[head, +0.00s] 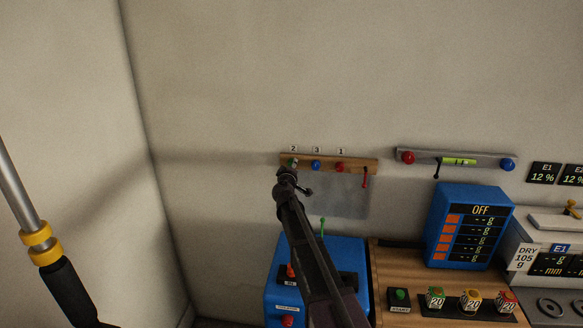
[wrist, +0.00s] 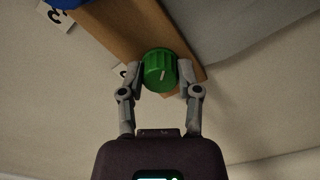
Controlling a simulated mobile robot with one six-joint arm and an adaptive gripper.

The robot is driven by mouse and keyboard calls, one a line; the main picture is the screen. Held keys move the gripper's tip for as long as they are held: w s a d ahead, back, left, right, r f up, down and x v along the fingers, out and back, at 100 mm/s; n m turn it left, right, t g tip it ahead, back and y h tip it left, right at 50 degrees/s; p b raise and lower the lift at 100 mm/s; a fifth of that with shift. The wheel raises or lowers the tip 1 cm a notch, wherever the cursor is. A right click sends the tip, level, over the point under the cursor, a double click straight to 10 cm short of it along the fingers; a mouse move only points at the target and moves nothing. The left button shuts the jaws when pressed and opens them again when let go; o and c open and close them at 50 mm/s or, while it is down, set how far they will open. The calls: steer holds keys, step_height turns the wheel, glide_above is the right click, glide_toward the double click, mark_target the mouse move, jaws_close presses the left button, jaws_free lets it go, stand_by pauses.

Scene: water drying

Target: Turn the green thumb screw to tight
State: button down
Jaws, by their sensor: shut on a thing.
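The green thumb screw (wrist: 160,72) is a ribbed round knob with a white mark on its face, set on a wooden rail (wrist: 122,28). In the wrist view my gripper (wrist: 163,78) has one finger on each side of it and is shut on it. In the head view my gripper (head: 289,172) is at the left end of the wooden rail (head: 328,164), below the label 2. The green screw (head: 292,162) is mostly hidden there behind my gripper.
A blue knob (head: 316,165) and a red knob (head: 341,167) sit to the right on the same rail, with a red lever (head: 365,178) at its end. A grey bar (head: 430,157) with a level vial is further right. A blue machine (head: 273,285) stands below.

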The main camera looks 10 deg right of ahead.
steer(key=m, duration=0.6)
steer(key=shift+w, duration=0.15)
steer(key=m, duration=0.6)
steer(key=shift+a+m, duration=0.1)
steer(key=shift+m, duration=0.3)
steer(key=m, duration=1.3)
steer(key=shift+a, duration=0.1)
steer(key=shift+m, duration=0.3)
steer(key=shift+c, duration=1.5)
jaws_free()
